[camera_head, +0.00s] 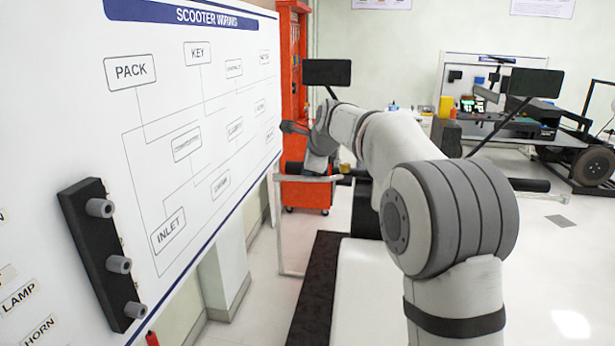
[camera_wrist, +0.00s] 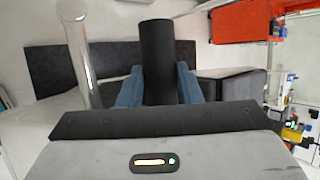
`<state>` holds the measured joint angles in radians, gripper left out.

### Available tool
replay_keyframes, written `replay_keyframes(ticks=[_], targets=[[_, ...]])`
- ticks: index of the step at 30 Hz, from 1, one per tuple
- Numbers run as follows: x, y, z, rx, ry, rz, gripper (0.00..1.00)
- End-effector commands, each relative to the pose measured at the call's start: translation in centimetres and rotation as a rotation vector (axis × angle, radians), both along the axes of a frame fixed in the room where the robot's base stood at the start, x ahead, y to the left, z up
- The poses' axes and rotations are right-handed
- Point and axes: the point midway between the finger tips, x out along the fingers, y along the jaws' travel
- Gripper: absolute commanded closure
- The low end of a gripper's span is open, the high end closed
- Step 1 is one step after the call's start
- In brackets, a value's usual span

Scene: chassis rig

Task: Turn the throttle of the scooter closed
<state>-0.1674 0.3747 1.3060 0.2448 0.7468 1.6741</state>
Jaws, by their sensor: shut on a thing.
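The scooter's throttle shows in the wrist view as a black cylindrical grip (camera_wrist: 157,55). My gripper (camera_wrist: 158,85) has one blue-grey finger on each side of it, closed on the grip. The grip's far end sticks out past the fingertips, and its near end is hidden behind my gripper's body. In the head view my gripper (camera_head: 318,160) is at the handlebar beside the whiteboard, small and partly hidden by my wrist. How far the throttle is turned cannot be told.
A pale metal bar (camera_wrist: 78,55) stands left of the grip. The whiteboard (camera_head: 190,210) runs close along the left. Dark mirrors (camera_head: 327,72) rise near my arm. A red cabinet (camera_head: 292,100) stands behind. Open floor (camera_head: 555,270) lies to the right.

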Motion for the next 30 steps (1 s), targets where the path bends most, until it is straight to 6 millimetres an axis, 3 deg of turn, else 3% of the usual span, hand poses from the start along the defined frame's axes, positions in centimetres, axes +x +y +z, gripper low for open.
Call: replay_keyframes(ticks=[10,11,18,26,30], targets=[[0.0,-0.1,-0.1,-0.001,-0.003,-0.001,0.91],[0.0,-0.1,-0.1,-0.001,-0.003,-0.001,0.66],[0.0,0.0,0.0,-0.001,-0.003,-0.001,0.47],[-0.1,-0.1,0.1,-0.001,-0.005,0.0,0.47],[-1.1,-0.5,1.2,-0.001,-0.006,0.0,0.47]])
